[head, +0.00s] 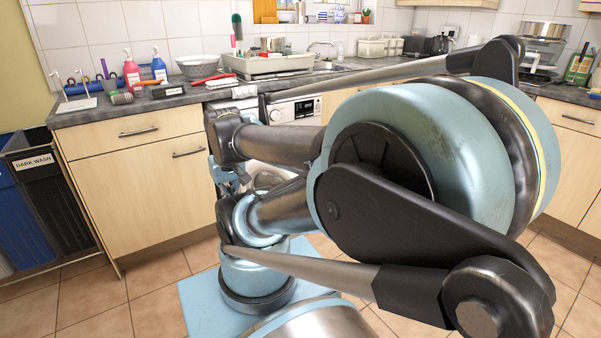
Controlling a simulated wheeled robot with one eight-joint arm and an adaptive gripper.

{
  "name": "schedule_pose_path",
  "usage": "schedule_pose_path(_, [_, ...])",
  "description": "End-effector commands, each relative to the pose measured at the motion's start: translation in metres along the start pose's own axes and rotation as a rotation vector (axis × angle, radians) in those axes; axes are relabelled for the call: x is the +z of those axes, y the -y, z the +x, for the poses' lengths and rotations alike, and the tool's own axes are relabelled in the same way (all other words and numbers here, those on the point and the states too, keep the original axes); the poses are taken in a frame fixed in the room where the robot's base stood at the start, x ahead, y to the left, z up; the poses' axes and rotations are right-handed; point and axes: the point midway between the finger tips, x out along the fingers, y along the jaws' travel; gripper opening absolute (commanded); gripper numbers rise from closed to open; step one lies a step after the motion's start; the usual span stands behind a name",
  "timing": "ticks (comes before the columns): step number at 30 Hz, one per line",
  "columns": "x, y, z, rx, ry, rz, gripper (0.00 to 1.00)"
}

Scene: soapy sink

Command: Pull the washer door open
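The washer (296,109) is a white front-loader under the worktop, behind my arm. Its control panel with a dark display shows above the arm link. Only slivers of its round door (262,170) show between my arm links; its handle is not visible and I cannot tell whether the door is ajar. Small light-blue parts at the end of my arm, seemingly my gripper (228,178), are in front of the cupboard's right edge, left of the door. The fingers are small and partly covered, so their opening and any contact are unclear.
Wooden drawers and a cupboard (150,187) stand left of the washer. Dark laundry bins (50,205) are at the far left. The worktop holds bottles, a bowl (198,67) and a dish rack (270,64). Tiled floor (95,295) is clear at the lower left.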

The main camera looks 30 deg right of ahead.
Motion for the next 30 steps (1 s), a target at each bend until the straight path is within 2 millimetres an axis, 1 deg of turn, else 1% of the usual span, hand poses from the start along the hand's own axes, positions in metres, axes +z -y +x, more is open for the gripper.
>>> schedule_pose_path(1, [0.006,0.000,-0.004,0.000,-0.006,0.004,0.00])
schedule_pose_path(2, [0.005,-0.001,-0.005,0.001,-0.005,0.008,0.00])
schedule_pose_path(5, [-0.004,-0.004,-0.013,0.002,0.004,0.032,0.00])
schedule_pose_path(8, [-0.020,-0.009,-0.023,0.005,0.020,0.078,0.00])
schedule_pose_path(12, [-0.047,-0.022,-0.039,0.007,0.046,0.153,0.00])
schedule_pose_path(18, [-0.087,-0.045,-0.055,0.009,0.086,0.262,0.00])
schedule_pose_path(23, [-0.121,-0.069,-0.062,0.010,0.117,0.349,0.00])
schedule_pose_path(30, [-0.168,-0.112,-0.064,0.010,0.162,0.480,0.00])
